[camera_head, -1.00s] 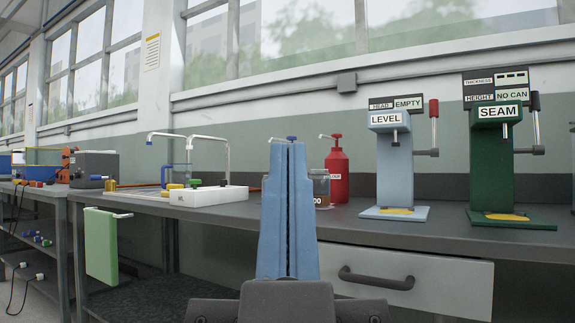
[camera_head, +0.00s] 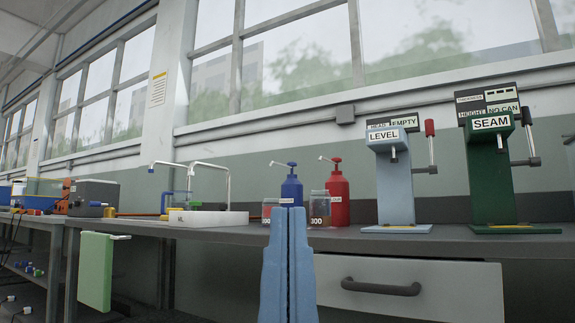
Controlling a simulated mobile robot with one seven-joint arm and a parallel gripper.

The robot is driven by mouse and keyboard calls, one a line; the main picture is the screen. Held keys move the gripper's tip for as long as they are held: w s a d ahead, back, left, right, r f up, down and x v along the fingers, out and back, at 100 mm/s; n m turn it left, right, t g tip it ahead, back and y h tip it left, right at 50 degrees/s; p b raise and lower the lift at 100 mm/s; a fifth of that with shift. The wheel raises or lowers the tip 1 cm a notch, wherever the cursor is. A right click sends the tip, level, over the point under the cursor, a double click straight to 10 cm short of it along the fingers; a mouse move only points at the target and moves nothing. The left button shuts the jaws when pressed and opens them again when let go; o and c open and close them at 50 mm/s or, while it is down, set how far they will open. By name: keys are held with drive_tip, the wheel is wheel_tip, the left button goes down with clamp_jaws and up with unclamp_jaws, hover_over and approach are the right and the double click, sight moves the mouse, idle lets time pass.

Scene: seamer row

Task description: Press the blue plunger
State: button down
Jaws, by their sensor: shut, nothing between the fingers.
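The blue plunger (camera_head: 291,164) tops a blue pump bottle (camera_head: 291,187) on the bench, with a spout pointing left. My gripper (camera_head: 289,212) is shut and empty, its two blue fingers side by side and pointing up in the picture. In the picture the fingertips overlap the lower part of the blue bottle, below the plunger. I cannot tell how far the tips are from the bottle.
A red pump bottle (camera_head: 338,196) and a glass jar (camera_head: 319,207) stand just right of the blue bottle. Another jar (camera_head: 268,206) is left. The LEVEL stand (camera_head: 397,195) and green SEAM stand (camera_head: 492,180) are farther right. A white tray (camera_head: 207,219) lies left.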

drive_tip(key=shift+r, duration=0.1)
wheel_tip(320, 180, up, 70)
drive_tip(key=p, duration=7)
drive_tip(key=shift+a, duration=0.1)
